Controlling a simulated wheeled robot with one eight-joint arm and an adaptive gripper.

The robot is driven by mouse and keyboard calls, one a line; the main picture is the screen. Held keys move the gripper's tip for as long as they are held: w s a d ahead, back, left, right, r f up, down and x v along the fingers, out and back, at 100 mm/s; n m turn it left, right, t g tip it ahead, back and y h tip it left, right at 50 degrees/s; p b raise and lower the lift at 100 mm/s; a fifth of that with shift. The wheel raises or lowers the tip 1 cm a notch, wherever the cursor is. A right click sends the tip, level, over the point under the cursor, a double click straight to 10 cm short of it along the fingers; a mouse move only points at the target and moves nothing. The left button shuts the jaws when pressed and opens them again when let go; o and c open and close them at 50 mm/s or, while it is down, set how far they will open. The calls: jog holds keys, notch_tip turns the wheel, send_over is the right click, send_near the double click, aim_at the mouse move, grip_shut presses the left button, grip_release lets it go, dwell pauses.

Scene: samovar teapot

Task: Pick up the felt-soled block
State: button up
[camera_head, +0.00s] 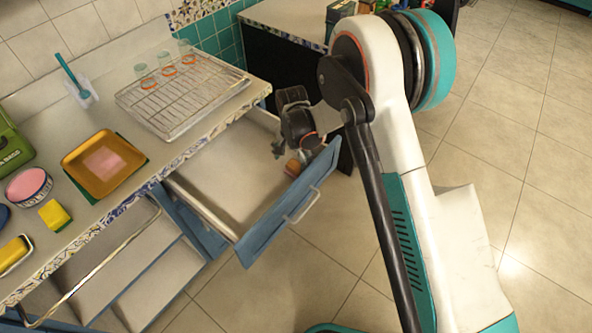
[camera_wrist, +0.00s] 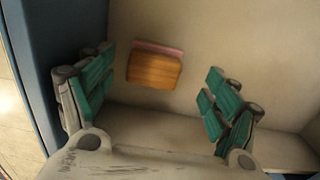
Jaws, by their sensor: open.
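The felt-soled block (camera_wrist: 154,70) is a small wooden block with a pink layer along one edge. It lies on the floor of the open drawer (camera_head: 215,185), near the drawer's front corner. In the head view the block (camera_head: 293,168) is partly hidden by my gripper (camera_head: 292,155), which reaches down into the drawer. In the wrist view my gripper (camera_wrist: 158,100) is open, with one teal-padded finger at the left and one at the right. The block shows between and beyond the fingers, closer to the left one, with clear gaps on both sides.
The blue drawer front (camera_head: 290,208) stands close beside my gripper; the drawer walls surround it. The counter holds a wire rack (camera_head: 185,95) with several glasses, an orange tray (camera_head: 103,165), a round tin (camera_head: 28,186) and a yellow sponge (camera_head: 54,214). The drawer's rear is empty.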

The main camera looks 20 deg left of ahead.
aim_at(294, 168)
jog(key=f+b, duration=0.1)
jog(key=f, duration=0.1)
jog(key=f+b, duration=0.1)
jog(key=f, duration=0.1)
jog(key=shift+s+d+f, duration=0.2)
jog(key=shift+f, duration=0.15)
jog(key=shift+r, duration=0.1)
jog(key=shift+c, duration=0.6)
jog(key=c, duration=1.1)
jog(key=shift+r, duration=0.1)
notch_tip(294, 168, up, 20)
jog(key=p, duration=0.6)
jog(key=o, duration=0.6)
jog(key=c, duration=0.4)
